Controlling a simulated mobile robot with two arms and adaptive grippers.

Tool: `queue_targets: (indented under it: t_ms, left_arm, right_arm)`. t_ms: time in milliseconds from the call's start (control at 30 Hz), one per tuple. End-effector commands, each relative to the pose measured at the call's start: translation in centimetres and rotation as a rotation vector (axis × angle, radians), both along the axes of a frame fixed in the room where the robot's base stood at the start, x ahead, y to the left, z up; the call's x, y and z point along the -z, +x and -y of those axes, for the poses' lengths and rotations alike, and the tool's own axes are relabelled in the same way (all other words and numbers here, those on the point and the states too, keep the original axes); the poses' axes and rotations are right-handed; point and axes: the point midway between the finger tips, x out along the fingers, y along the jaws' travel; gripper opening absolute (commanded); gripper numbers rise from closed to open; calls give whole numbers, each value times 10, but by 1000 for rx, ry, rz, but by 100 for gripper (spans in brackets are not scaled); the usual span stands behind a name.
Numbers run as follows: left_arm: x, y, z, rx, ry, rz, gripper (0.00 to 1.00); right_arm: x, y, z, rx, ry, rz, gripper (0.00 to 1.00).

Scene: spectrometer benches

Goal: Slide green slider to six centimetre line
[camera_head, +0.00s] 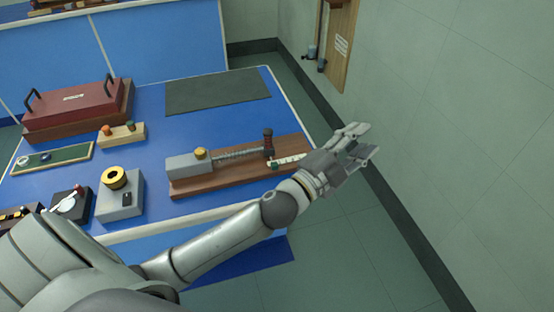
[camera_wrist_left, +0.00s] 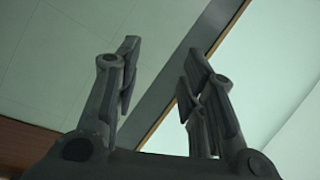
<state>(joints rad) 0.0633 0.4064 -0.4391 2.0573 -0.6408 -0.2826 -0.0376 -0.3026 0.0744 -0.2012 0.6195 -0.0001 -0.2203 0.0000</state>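A pale marked scale (camera_head: 288,160) lies right of the post. A small green piece (camera_head: 273,165), perhaps the green slider, shows at the scale's left end. My left gripper (camera_head: 367,143) is past the right end of the base, over the floor. Its fingers stand apart and empty in the left wrist view (camera_wrist_left: 155,85). My forearm and wrist hide part of the scale.
A dark mat (camera_head: 217,92) lies at the back of the bench. A red case (camera_head: 75,105), a wooden block with knobs (camera_head: 121,135), a green tray (camera_head: 52,158) and a grey box with a yellow ring (camera_head: 121,200) stand left. A wall rises at right.

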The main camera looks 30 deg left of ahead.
Motion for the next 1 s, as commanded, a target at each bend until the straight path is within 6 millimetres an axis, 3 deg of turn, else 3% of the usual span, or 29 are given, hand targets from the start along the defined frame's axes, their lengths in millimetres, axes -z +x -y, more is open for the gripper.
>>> queue_targets:
  t_ms: [33, 100, 233, 400, 533, 667, 767, 900, 1000]
  left_arm:
    - [-20, 1, 16, 68, 74, 99, 38]
    - [-40, -4, 39, 166, 178, 226, 38]
    - [-60, -20, 78, 355, 388, 435, 38]
    - [-49, -44, 110, 609, 698, 645, 38]
    - [-20, -55, 110, 805, 959, 743, 38]
    - [16, -57, 87, 1001, 1230, 773, 38]
    - [41, -52, 51, 1148, 1441, 744, 38]
    - [65, -40, -21, 1341, 1726, 614, 38]
    - [69, -33, -82, 1463, 1899, 464, 38]
  right_arm:
    - [0, 0, 0, 0, 0, 0, 40]
    - [0, 0, 1, -1, -1, 0, 40]
    - [0, 0, 3, -1, -3, 1, 40]
    - [0, 1, 5, -2, -5, 0, 40]
    - [1, 1, 6, -1, -6, 1, 40]
    - [1, 2, 6, -1, -7, 2, 40]
    - [1, 2, 6, -1, -8, 3, 40]
    - [1, 3, 6, -1, -8, 4, 40]
    - [1, 3, 6, 0, -7, 4, 40]
